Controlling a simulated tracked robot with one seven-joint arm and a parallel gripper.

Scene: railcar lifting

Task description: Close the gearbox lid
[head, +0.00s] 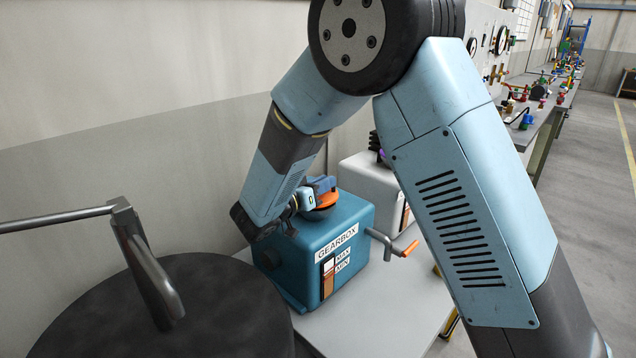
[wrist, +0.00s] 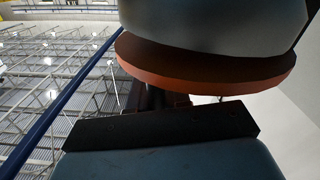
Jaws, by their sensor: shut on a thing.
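The gearbox (head: 330,240) is a blue box labelled GEARBOX, with a MAX/MIN level gauge on its front. Its lid (head: 324,202), round with an orange rim, is at the top of the box. My gripper (head: 304,199) reaches it from the left and is shut on it. In the wrist view the lid (wrist: 205,65) looms close, blue-grey above and orange-brown along its edge, above a dark finger pad of my gripper (wrist: 170,102). The exact contact is in shadow, and the opening under the lid is hidden, so I cannot tell how far it is tilted.
A large dark drum (head: 190,310) with a metal handle stands at the front left. A white box (head: 365,180) stands behind. The light table (head: 400,300) is bare at right front.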

